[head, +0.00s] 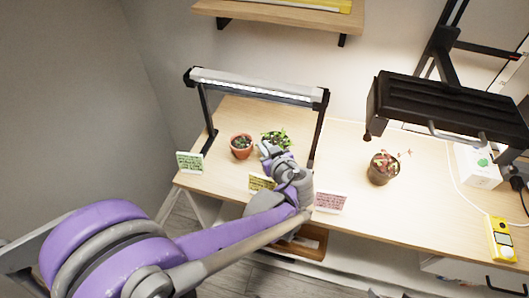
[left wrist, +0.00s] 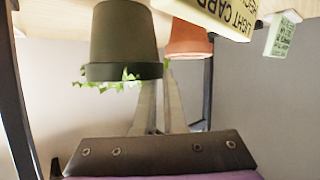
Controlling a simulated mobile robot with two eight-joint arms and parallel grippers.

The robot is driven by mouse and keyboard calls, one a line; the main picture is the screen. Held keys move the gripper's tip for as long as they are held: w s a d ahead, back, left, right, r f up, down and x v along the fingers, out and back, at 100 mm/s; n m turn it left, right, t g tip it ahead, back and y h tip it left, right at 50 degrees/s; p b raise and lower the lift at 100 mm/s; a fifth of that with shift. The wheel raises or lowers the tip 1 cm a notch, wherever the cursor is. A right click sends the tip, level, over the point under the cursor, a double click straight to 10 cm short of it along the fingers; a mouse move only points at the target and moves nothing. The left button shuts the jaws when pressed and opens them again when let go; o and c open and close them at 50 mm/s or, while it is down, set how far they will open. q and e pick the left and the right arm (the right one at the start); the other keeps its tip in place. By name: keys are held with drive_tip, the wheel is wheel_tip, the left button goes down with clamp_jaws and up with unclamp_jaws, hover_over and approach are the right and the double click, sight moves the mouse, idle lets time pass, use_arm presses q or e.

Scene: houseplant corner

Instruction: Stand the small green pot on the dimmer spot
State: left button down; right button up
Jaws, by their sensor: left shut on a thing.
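The small green pot (left wrist: 125,38) is large in the left wrist view, which is upside down; its leaves hang below the rim in the picture. In the head view only its green plant (head: 277,138) shows behind my gripper; the pot is hidden. My left gripper (head: 266,150) is shut on the green pot, its fingers (left wrist: 163,95) at the pot's side in the wrist view. I cannot tell whether the pot touches the table (head: 338,150). A terracotta pot (head: 241,146) stands to the left and also shows in the wrist view (left wrist: 188,38).
A lit strip lamp (head: 255,86) spans the left table area. Green (head: 190,162), yellow (head: 262,183) and pink (head: 330,202) cards stand along the front. A yellow device (head: 502,239) lies right.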

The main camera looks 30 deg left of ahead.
use_arm(q)
drive_tip(key=shift+f, duration=1)
drive_tip(key=shift+f, duration=0.15)
drive_tip(key=c, duration=1)
unclamp_jaws()
